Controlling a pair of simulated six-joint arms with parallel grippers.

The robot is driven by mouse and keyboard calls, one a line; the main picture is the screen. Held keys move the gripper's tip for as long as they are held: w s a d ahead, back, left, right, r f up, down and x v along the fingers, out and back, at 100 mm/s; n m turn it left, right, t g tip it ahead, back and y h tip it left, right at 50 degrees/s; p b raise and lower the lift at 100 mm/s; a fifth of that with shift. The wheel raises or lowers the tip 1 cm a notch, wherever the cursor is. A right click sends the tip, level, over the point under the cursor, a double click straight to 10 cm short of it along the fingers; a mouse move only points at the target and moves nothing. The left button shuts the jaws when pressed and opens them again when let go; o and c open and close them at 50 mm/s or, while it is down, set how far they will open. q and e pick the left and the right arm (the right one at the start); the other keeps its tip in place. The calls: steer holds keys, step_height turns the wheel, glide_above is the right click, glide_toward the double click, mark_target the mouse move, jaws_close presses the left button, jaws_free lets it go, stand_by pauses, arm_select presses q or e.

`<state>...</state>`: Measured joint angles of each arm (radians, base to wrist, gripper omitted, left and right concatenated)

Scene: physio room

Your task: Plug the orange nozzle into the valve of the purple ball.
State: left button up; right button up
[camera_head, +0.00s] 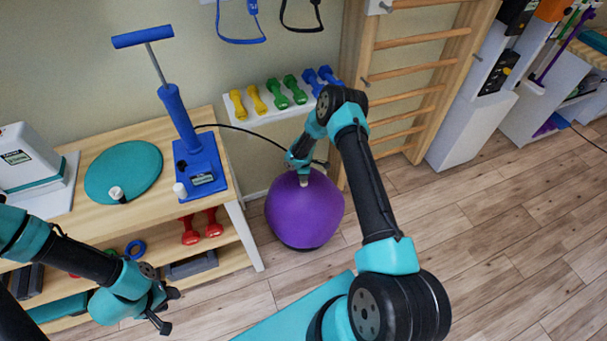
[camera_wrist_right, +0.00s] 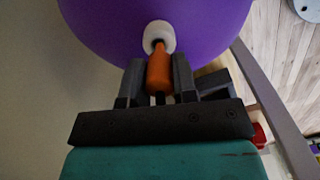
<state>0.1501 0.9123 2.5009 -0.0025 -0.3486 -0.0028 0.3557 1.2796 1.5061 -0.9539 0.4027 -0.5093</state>
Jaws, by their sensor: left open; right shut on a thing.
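The purple ball (camera_head: 304,212) sits on the floor beside the wooden table, and it also fills the top of the right wrist view (camera_wrist_right: 205,22). Its white valve (camera_wrist_right: 159,36) faces my right gripper. My right gripper (camera_wrist_right: 160,78) is shut on the orange nozzle (camera_wrist_right: 160,70), whose tip meets the valve. How deep the tip sits in the valve I cannot tell. In the head view my right gripper is at the top of the ball and the nozzle is largely hidden. My left gripper (camera_head: 163,312) is open and empty at the lower left, away from the ball.
A blue hand pump (camera_head: 196,160) stands on the wooden table, with a black hose (camera_head: 240,128) running toward my right gripper. A teal disc (camera_head: 124,170) lies on the table. A white shelf (camera_head: 265,117) holds several dumbbells behind the ball. Floor to the right is clear.

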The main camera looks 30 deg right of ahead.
steer(key=shift+f, duration=0.8)
stand_by(0.8)
steer(key=o, duration=1)
steer(key=shift+c, duration=0.2)
steer(key=shift+r, duration=3.5)
steer(key=s+a+r+m+y, duration=0.1)
steer(key=s+a+r+m, duration=0.2)
steer(key=s, duration=0.6)
steer(key=s+a+r+m+y, duration=0.1)
steer(key=s+a+r+m, duration=0.3)
steer(key=s+a+m, duration=0.2)
steer(key=s+a+r+m+t+y, duration=0.1)
steer(key=s+a+r+m, duration=0.2)
steer(key=s+a, duration=0.5)
steer(key=shift+s+r+m+y, duration=0.2)
steer(key=shift+s+m, duration=0.25)
steer(key=shift+s, duration=1.05)
steer(key=shift+s+r+m+y, duration=0.2)
steer(key=shift+s+m, duration=0.25)
steer(key=shift+s, duration=1)
